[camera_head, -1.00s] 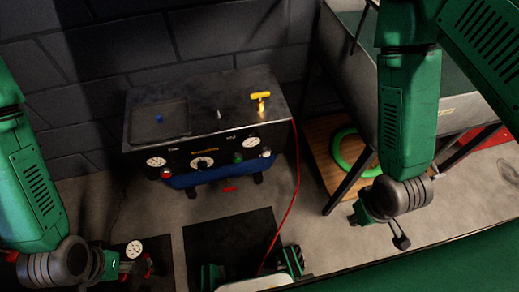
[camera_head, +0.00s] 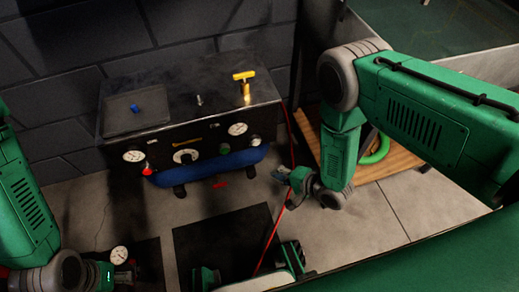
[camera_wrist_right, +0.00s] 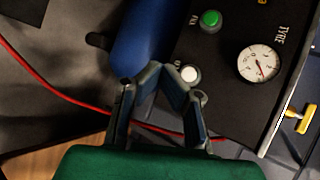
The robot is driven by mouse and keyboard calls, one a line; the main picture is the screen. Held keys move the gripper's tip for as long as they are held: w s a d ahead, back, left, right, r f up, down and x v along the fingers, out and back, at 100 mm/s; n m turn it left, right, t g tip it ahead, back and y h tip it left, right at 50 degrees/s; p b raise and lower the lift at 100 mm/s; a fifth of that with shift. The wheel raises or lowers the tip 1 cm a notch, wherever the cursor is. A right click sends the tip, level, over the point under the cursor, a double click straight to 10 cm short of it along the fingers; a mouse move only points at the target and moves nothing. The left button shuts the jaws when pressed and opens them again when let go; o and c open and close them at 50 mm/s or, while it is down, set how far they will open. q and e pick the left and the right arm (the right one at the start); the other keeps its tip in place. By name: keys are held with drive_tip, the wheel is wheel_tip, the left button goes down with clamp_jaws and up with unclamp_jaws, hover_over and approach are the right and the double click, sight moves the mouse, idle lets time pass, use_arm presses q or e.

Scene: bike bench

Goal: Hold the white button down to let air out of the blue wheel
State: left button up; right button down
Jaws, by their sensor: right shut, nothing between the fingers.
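In the head view the white button (camera_head: 255,140) sits at the panel's right end. My right gripper (camera_head: 282,173) is in front of and below that end. In the right wrist view its fingers (camera_wrist_right: 163,71) are shut and empty, with the tips close to the white button; I cannot tell whether they touch it. My left gripper (camera_head: 107,274) is at the lower left, beside a small gauge; its jaws are unclear. I cannot identify a blue wheel.
A green button (camera_wrist_right: 210,18) and a dial gauge (camera_wrist_right: 258,63) are near the white button. A blue cylinder (camera_wrist_right: 142,35) lies under the panel. A red hose (camera_head: 292,160) runs down past my right gripper. A yellow T-handle (camera_head: 244,86) stands on top.

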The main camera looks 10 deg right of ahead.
sight(256, 143)
use_arm(q)
drive_tip(key=f+b, duration=0.2)
drive_tip(key=f, duration=0.1)
drive_tip(key=f+b, duration=0.2)
drive_tip(key=shift+a, duration=0.4)
use_arm(e)
drive_tip(key=w+a+m+y, duration=0.1)
drive_tip(key=w+a, duration=0.1)
drive_tip(key=w, duration=0.7)
drive_tip(key=shift+w+a+f, duration=0.35)
drive_tip(key=shift+a, duration=0.05)
use_arm(q)
drive_tip(key=shift+a+f, duration=0.1)
drive_tip(key=shift+a, duration=0.15)
use_arm(e)
drive_tip(key=shift+a, duration=0.2)
use_arm(q)
drive_tip(key=shift+d, duration=0.2)
use_arm(e)
drive_tip(key=shift+d, duration=0.2)
use_arm(q)
drive_tip(key=shift+a, duration=0.15)
use_arm(e)
drive_tip(key=shift+a, duration=0.1)
